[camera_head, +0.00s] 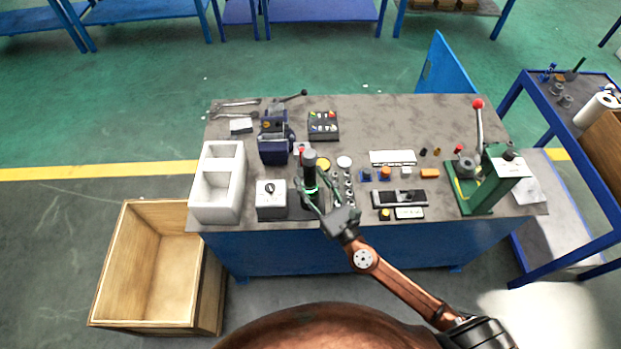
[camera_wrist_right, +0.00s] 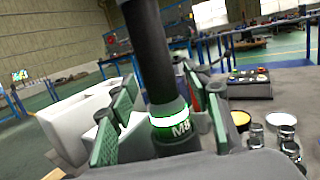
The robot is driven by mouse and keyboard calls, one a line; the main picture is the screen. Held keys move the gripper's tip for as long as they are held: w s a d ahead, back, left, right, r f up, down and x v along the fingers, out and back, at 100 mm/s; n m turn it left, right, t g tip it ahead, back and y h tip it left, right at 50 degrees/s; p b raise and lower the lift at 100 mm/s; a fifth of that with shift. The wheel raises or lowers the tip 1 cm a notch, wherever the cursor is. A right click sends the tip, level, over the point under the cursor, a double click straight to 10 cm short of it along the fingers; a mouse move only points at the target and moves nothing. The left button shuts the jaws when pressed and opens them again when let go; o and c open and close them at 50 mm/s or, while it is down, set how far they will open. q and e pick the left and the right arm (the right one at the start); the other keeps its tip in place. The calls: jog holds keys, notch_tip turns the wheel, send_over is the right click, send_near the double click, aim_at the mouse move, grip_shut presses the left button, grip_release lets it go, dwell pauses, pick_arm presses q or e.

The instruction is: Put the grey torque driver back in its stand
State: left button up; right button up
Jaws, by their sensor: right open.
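The torque driver (camera_head: 310,168) stands upright near the front left-middle of the workbench, with a grey top and a dark body. In the right wrist view the dark driver (camera_wrist_right: 160,60) rises between the fingers, tilted in the picture, above a lit green band marked M8. My right gripper (camera_head: 311,190) is open, its green fingers on both sides of the driver. In the right wrist view the right gripper (camera_wrist_right: 168,112) shows the same, with a finger each side. The driver's lower end and its seat are hidden; I cannot tell how it sits in a stand. My left gripper is not in view.
A white control box (camera_head: 271,206) and a white two-part bin (camera_head: 218,207) stand left of the driver. A blue vise (camera_head: 274,150) is behind. Small round parts (camera_head: 345,190) lie close on the right. A green press (camera_head: 483,192) stands at the far right.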

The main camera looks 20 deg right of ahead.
aim_at(313, 183)
jog(key=shift+b+v, duration=0.7)
jog(key=shift+v, duration=1.3)
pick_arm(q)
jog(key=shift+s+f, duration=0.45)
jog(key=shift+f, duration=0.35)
pick_arm(e)
jog(key=shift+s+d, duration=0.1)
jog(key=shift+s, duration=0.15)
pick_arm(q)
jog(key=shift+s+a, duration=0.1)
pick_arm(e)
jog(key=shift+s, duration=0.1)
